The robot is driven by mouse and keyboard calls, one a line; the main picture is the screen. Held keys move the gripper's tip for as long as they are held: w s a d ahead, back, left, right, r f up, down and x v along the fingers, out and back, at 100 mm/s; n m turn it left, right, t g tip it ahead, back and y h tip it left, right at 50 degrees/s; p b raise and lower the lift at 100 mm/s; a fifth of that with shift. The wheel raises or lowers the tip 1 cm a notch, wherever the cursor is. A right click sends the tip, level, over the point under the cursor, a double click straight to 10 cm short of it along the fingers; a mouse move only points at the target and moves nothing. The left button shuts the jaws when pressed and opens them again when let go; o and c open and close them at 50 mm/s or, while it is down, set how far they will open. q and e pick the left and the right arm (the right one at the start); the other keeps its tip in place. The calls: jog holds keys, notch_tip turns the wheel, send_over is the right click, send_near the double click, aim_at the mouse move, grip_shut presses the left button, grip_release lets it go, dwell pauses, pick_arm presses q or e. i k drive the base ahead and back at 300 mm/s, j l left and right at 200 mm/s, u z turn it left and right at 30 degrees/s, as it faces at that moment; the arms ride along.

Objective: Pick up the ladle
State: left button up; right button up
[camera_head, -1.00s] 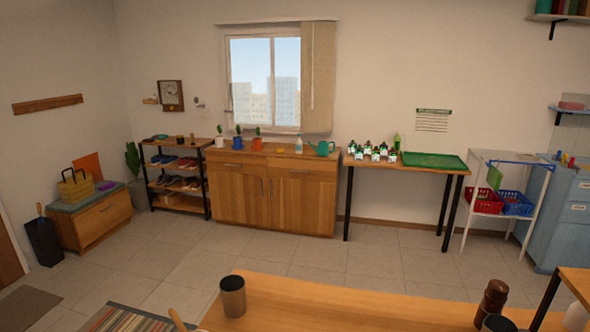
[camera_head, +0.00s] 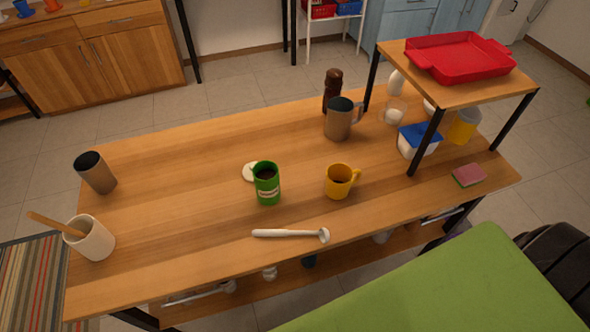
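A ladle (camera_head: 290,234) with a pale handle lies flat near the front edge of the wooden table (camera_head: 190,220). Its handle points left and its small round bowl is at the right end. Nothing touches it. Neither of my grippers shows in the head view.
Behind the ladle stand a green mug (camera_head: 266,184) and a yellow mug (camera_head: 338,181). A white crock (camera_head: 92,240) with a wooden utensil and a dark cup (camera_head: 95,172) stand left. A raised shelf (camera_head: 455,93) with a red tray (camera_head: 460,58) stands right. A green surface (camera_head: 440,290) lies in front.

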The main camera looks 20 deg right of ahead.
aim_at(323, 234)
jog(key=z, duration=0.7)
